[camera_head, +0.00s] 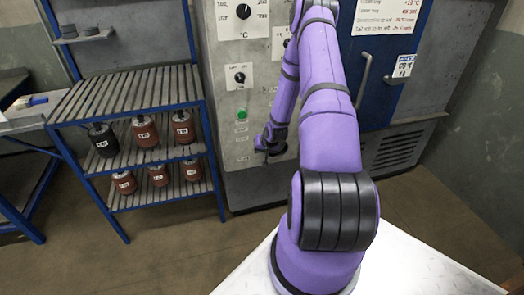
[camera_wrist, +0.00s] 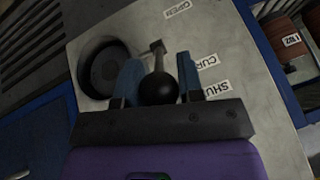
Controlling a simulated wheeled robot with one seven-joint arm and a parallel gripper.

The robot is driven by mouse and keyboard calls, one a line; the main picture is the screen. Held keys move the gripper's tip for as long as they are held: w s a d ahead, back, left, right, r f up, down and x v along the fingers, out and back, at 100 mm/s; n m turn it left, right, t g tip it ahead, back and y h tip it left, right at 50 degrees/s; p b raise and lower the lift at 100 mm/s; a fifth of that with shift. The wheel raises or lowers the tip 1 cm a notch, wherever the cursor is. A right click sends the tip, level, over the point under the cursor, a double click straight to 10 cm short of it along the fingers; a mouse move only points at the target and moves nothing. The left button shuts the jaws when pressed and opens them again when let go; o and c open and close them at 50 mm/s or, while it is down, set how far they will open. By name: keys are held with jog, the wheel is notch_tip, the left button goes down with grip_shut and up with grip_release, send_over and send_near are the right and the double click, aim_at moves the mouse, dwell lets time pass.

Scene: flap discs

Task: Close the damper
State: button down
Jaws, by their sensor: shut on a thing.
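The damper lever (camera_wrist: 158,60) shows in the wrist view as a short metal shaft with a round black knob (camera_wrist: 158,89). My gripper (camera_wrist: 159,80) is shut on the knob, with one blue finger on each side. The labels OPEN (camera_wrist: 178,10), CURE (camera_wrist: 207,61) and SHUT (camera_wrist: 218,89) sit on the grey plate, SHUT partly hidden by a finger. I cannot tell which label the lever points to. In the head view my gripper (camera_head: 268,146) is at the lower front of the grey oven panel (camera_head: 215,95), and the lever is hidden there.
A blue rack (camera_head: 130,115) with several labelled rollers stands left of the panel. The blue oven door (camera_head: 375,85) with a handle is to the right, a vent grille (camera_head: 393,148) below it. A round dark recess (camera_wrist: 103,68) is beside the lever. The floor in front is clear.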

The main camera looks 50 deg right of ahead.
jog(key=shift+w+r, duration=0.1)
jog(key=shift+w, duration=0.05)
jog(key=c, duration=0.8)
grip_release()
jog(key=v, duration=1)
jog(key=shift+s+a+r, duration=0.1)
jog(key=shift+s+r, duration=0.15)
jog(key=shift+s, duration=0.05)
